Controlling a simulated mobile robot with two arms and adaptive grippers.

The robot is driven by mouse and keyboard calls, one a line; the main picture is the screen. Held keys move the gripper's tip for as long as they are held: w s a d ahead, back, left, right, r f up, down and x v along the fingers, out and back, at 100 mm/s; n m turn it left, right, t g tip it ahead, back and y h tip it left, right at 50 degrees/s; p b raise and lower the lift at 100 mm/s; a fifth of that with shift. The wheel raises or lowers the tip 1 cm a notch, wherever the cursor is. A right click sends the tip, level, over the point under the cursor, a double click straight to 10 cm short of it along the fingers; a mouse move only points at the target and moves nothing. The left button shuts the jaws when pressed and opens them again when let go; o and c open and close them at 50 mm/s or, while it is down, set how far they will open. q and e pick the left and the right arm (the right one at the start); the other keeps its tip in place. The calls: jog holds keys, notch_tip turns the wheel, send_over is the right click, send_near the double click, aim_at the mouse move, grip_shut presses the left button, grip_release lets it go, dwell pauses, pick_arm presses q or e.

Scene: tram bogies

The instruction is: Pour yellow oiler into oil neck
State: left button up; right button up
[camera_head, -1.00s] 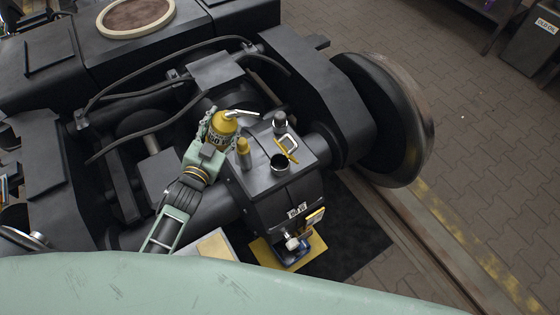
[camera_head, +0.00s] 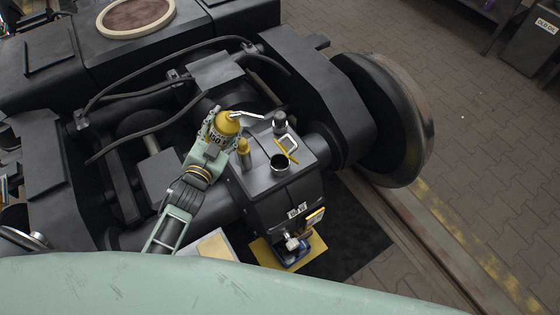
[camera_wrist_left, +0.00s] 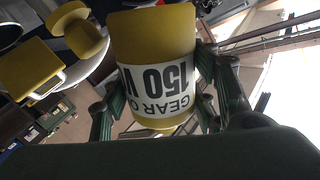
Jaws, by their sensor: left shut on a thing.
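The yellow oiler (camera_head: 228,124) has a white label and a thin pale spout pointing right. My left gripper (camera_head: 221,134) is shut around its body and holds it at the back left of the dark gearbox (camera_head: 262,184). In the left wrist view the oiler (camera_wrist_left: 152,35) fills the middle between my left gripper's green fingers, its "GEAR OIL" label upside down. The oil neck (camera_head: 280,164), a short open dark cylinder, stands on the gearbox top, right of and nearer than the oiler. The spout tip appears apart from the neck. My right gripper is not in view.
On the gearbox top stand a yellow-topped fitting (camera_head: 244,152), a grey-capped fitting (camera_head: 280,122) and a yellow-handled piece (camera_head: 288,148). A wheel (camera_head: 385,120) lies to the right. A yellow mat (camera_head: 267,254) with a blue object lies below.

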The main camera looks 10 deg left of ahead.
pick_arm(q)
jog(key=shift+w+d+r+m+p, duration=0.1)
jog(key=shift+d+r+m+p, duration=0.35)
jog(key=shift+r+m, duration=0.3)
dwell(0.5)
jog(key=shift+f, duration=0.2)
jog(key=shift+f+m+g+y+b, duration=0.3)
jog(key=shift+f+m+b, duration=0.3)
jog(key=shift+b, duration=0.15)
jog(key=shift+f, duration=0.15)
dwell(0.3)
jog(key=shift+r+m+y+p, duration=0.35)
jog(key=shift+r+m, duration=0.2)
jog(key=shift+m, duration=0.2)
dwell(2.4)
jog(key=shift+d+f+m, duration=0.1)
jog(key=shift+f+m, duration=0.05)
jog(key=shift+m, duration=0.25)
dwell(1.8)
